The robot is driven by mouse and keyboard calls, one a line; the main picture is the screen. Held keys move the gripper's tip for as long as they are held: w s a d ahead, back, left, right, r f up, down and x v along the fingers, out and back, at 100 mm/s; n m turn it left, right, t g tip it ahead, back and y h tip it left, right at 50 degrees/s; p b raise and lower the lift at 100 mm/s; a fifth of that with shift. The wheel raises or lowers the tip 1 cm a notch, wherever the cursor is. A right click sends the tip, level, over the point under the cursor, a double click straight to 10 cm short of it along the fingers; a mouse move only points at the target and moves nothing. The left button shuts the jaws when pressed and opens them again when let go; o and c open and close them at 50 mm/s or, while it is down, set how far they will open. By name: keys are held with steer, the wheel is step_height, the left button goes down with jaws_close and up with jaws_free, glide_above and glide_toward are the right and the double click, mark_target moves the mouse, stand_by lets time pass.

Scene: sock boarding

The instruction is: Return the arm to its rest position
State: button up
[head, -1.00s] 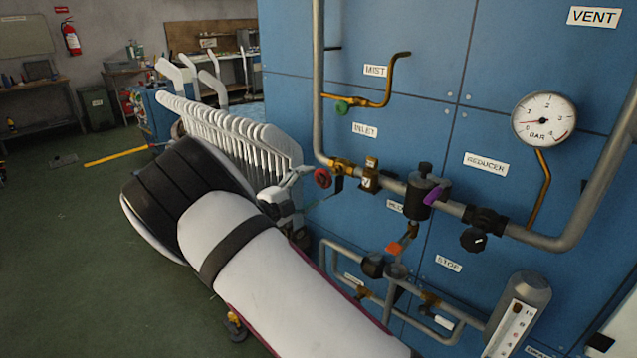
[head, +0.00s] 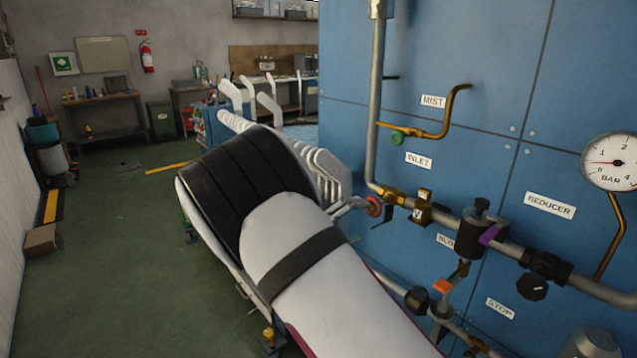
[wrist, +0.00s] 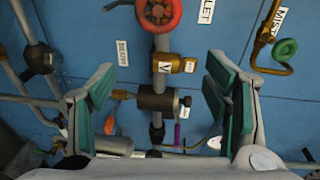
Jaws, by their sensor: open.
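My arm (head: 330,280), white with black bands, stretches from the bottom right up to the middle of the head view. It hides most of my gripper there. In the wrist view my gripper (wrist: 160,82) is open and empty, its green-padded fingers spread wide apart. It faces the blue panel (wrist: 80,18). Between the fingers show a brass valve body (wrist: 175,64) and a dark cylindrical fitting (wrist: 158,101) on a pipe. A red handwheel (wrist: 158,12) is just above, and I see no contact with it.
The blue panel carries pipes, a green knob (head: 397,138), a purple lever (head: 489,235), an orange-handled lever (head: 441,286) and a gauge (head: 612,162) at right. White boards on a rack (head: 330,172) stand behind my arm.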

steer(key=s+d+r+m+g+y+p, duration=0.1)
steer(key=s+d+r+m+g+y, duration=0.4)
steer(key=s+m, duration=0.55)
steer(key=s+d+r+m+g+y+p, duration=0.1)
steer(key=s+d+r+m+g+y, duration=0.1)
steer(key=s+d+r+m, duration=0.55)
steer(key=s+a+r+m+t+y+p, duration=0.1)
steer(key=s+a+m+y, duration=0.1)
steer(key=s+m, duration=1)
steer(key=s+a+r+m+t+y, duration=0.1)
steer(key=s+m+y, duration=0.4)
steer(key=s+m, duration=0.7)
steer(key=shift+s+a+r+m+t+y+p, duration=0.35)
steer(key=shift+s+a+r, duration=0.2)
steer(key=shift+s+a, duration=0.55)
